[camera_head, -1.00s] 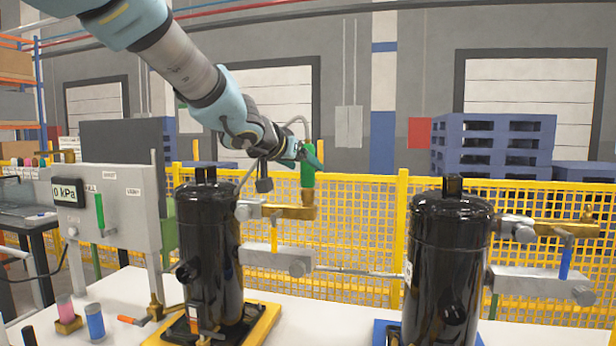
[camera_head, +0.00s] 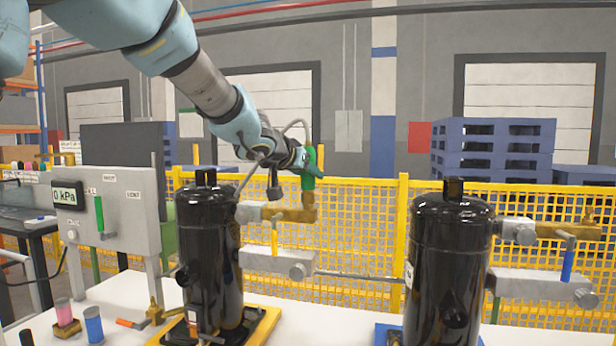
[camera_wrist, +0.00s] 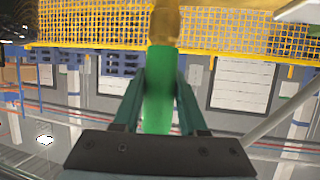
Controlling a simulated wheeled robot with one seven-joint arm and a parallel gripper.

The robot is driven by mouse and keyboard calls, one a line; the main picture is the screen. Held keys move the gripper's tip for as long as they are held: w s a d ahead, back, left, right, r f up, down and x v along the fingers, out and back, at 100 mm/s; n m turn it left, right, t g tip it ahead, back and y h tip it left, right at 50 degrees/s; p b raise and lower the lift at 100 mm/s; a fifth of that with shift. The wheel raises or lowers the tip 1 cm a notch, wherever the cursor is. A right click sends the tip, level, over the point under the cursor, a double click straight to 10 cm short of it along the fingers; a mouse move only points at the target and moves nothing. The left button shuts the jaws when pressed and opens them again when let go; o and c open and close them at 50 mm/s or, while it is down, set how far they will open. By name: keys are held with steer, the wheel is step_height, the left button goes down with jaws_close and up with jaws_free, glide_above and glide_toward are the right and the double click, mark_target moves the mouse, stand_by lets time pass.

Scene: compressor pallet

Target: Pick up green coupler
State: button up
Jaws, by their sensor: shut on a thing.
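The green coupler (camera_head: 308,183) stands upright on the brass fitting (camera_head: 300,214) at the right side of the left black compressor (camera_head: 208,255). My gripper (camera_head: 311,167) reaches it from the left, with its fingers around the coupler's upper part. In the wrist view, the coupler (camera_wrist: 160,88) lies between the two dark green fingers, and my gripper (camera_wrist: 160,82) is shut on it. There, the coupler's end meets the brass fitting (camera_wrist: 178,22). The join still looks in contact. The fingers hide part of the coupler.
A second black compressor (camera_head: 447,265) stands to the right. A grey panel with a kPa display (camera_head: 67,195) is at left. Pink (camera_head: 63,311) and blue (camera_head: 93,325) cylinders stand on the white table. A yellow mesh fence (camera_head: 350,220) runs behind.

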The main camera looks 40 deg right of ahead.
jaws_close()
